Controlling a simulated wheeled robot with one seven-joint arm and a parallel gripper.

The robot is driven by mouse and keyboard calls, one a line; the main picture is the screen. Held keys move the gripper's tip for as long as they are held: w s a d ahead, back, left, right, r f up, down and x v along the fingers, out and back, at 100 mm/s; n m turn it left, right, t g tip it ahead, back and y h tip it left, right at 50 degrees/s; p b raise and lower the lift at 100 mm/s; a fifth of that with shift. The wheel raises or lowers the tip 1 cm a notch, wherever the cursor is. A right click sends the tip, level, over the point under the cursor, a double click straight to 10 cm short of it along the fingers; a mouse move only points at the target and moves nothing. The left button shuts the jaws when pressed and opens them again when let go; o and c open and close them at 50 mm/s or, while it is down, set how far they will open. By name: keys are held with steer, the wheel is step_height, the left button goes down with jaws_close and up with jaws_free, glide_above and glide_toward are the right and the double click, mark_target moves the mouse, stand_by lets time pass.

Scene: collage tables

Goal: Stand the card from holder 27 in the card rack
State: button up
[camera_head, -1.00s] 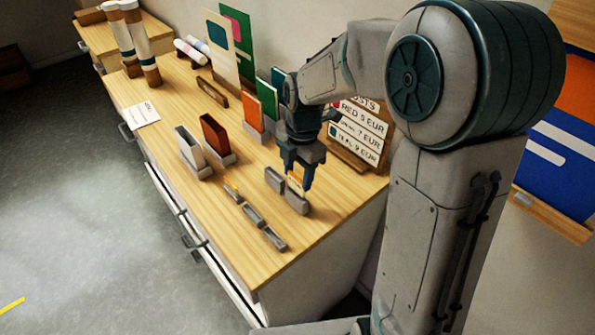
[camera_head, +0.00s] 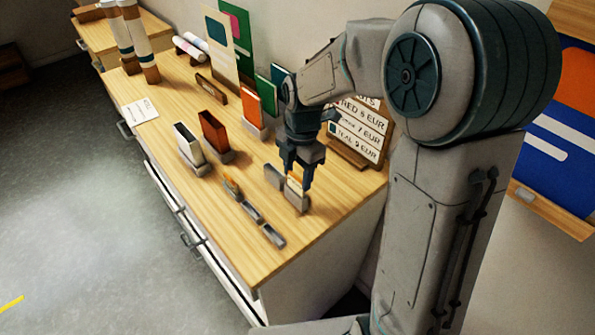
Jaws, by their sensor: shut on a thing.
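My gripper (camera_head: 300,178) points down over the right part of the wooden table, shut on a small orange and white card (camera_head: 293,184). The card's lower edge is at a grey slotted block (camera_head: 298,202); I cannot tell whether it is inside the slot or just above it. Another grey block (camera_head: 274,176) stands just left of it. A row of small grey holders lies nearer the front: one (camera_head: 231,186) has an orange-topped piece in it, and two others (camera_head: 252,212) (camera_head: 274,237) look empty. No holder number is readable, and I cannot tell which is holder 27.
A white box (camera_head: 188,146) and a brown box (camera_head: 214,134) stand left of the holders. Upright orange and green panels (camera_head: 251,103) and a price sign (camera_head: 356,135) stand behind my gripper. The table's front right corner (camera_head: 262,278) is clear.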

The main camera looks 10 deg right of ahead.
steer(key=shift+f, duration=0.15)
steer(key=shift+f+b, duration=0.35)
steer(key=shift+f, duration=0.1)
steer(key=o, duration=1.4)
steer(key=shift+r, duration=0.1)
steer(key=shift+r+p, duration=2.3)
steer(key=shift+r, duration=0.45)
steer(key=s+a, duration=0.4)
steer(key=a, duration=0.1)
steer(key=shift+a+r, duration=0.4)
steer(key=shift+r, duration=0.05)
